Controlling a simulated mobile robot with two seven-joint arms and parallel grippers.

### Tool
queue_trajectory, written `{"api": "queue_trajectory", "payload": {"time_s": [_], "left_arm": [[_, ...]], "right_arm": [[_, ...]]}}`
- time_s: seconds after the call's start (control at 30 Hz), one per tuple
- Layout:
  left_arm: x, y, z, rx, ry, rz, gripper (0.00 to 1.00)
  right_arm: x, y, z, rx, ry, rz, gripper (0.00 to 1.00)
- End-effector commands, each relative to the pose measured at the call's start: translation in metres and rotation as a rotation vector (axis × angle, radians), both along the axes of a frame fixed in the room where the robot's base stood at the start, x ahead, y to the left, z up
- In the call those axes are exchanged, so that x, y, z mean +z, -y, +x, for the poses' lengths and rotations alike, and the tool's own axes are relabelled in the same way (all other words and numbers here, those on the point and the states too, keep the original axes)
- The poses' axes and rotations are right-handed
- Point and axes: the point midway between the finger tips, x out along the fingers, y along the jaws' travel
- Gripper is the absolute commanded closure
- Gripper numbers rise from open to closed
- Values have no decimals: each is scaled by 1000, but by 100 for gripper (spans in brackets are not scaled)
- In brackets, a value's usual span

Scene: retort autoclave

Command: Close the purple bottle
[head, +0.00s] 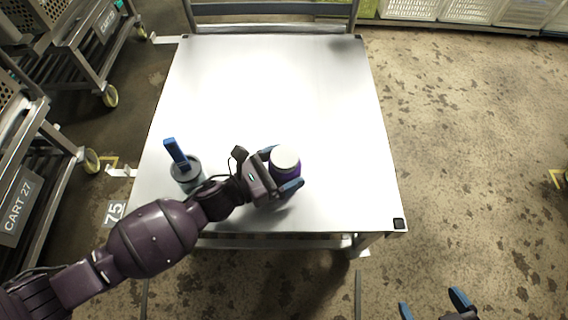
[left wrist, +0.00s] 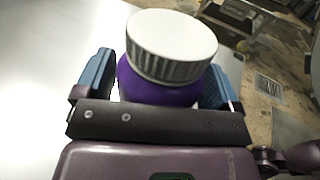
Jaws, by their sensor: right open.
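The purple bottle (head: 287,171) stands near the front middle of the metal table, with a white ribbed cap (head: 285,158) on top. The cap also shows in the left wrist view (left wrist: 172,45), over the purple body (left wrist: 155,90). I cannot tell how tightly the cap sits. My left gripper (head: 279,170) has one blue finger on each side of the bottle body, below the cap, and appears shut on it. The gripper hides the bottle's lower part in the wrist view. My right gripper (head: 435,302) is open and empty, low at right, beyond the table's front edge.
A grey jar (head: 187,174) with a blue-handled object (head: 176,153) sits at the table's front left, close to my left arm. The rest of the metal table (head: 330,100) is clear. Carts (head: 20,205) stand at left; white crates (head: 470,10) are at the back right.

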Motion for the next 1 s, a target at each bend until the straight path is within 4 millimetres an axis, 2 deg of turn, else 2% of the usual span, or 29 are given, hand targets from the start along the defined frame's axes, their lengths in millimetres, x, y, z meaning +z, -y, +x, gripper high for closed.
{"api": "queue_trajectory", "payload": {"time_s": [0.07,0.43,0.77,1.0], "left_arm": [[0,0,0,0,1,0,0],[5,-5,-2,1,0,1,0],[5,-54,-29,2,1,3,0],[5,-88,-48,2,0,1,0]], "right_arm": [[0,0,0,-1,2,1,11],[2,1,1,0,-3,-5,11],[7,1,2,6,-14,-10,11],[2,3,-2,-3,-30,-3,11]]}}
